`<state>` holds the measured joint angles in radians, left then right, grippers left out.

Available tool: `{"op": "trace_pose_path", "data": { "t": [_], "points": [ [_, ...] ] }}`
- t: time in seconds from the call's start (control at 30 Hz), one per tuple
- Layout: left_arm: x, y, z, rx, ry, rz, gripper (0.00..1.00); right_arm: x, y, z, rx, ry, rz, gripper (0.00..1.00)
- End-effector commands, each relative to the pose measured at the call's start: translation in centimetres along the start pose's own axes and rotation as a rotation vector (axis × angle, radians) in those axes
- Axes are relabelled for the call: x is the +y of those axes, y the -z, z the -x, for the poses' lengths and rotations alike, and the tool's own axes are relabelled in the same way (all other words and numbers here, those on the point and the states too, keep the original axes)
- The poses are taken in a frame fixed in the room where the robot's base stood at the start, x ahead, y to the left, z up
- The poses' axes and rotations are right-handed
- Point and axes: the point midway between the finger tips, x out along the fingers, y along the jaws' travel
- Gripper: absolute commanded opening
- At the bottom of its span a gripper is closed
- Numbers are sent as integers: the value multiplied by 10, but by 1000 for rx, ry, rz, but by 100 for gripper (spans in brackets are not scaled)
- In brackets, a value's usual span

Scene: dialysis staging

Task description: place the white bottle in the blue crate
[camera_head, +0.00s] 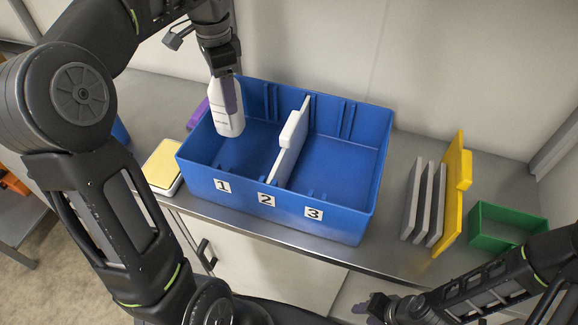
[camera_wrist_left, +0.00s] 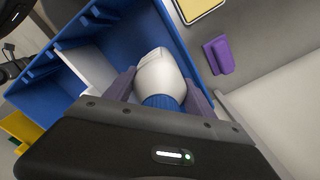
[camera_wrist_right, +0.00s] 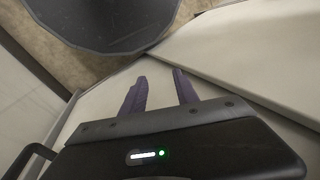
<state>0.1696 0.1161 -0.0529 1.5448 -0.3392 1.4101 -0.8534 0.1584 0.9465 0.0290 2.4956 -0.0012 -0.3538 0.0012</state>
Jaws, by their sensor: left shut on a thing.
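The white bottle (camera_head: 227,115) hangs upright, slightly tilted, at the left part of the blue crate (camera_head: 280,215). My left gripper (camera_head: 228,88) is shut on it from above. In the left wrist view the bottle (camera_wrist_left: 160,78) with its blue ribbed cap (camera_wrist_left: 162,102) sits between the purple fingers. The bottle is over or within the left compartment, marked 1; I cannot tell whether its base touches the floor. A white divider (camera_head: 290,150) stands inside the crate. My right gripper (camera_wrist_right: 160,92) is open and empty, low in front of the cabinet.
A yellow-topped white box (camera_head: 163,168) stands left of the crate, and a purple object (camera_wrist_left: 219,55) lies beside it. Several grey panels (camera_head: 423,205), a yellow panel (camera_head: 453,195) and a green bin (camera_head: 505,225) stand to the right. The crate's right compartment is empty.

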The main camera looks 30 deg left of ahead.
Motion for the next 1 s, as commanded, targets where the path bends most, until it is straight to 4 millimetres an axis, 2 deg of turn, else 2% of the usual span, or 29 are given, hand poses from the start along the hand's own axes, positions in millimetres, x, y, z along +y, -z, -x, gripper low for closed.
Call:
{"op": "trace_pose_path", "data": {
  "t": [0.4,0.6,0.8,1.0],
  "points": [
    [0,0,-2,1,1,0,0,0,0,-1,0,0,0,36],
    [1,0,-30,-1,-2,0,0,3,0,-9,1,0,0,36],
    [0,0,-57,-1,-1,0,0,1,0,-4,1,0,0,36],
    [0,0,-62,2,2,0,0,2,0,-4,1,0,0,36]
  ]
}}
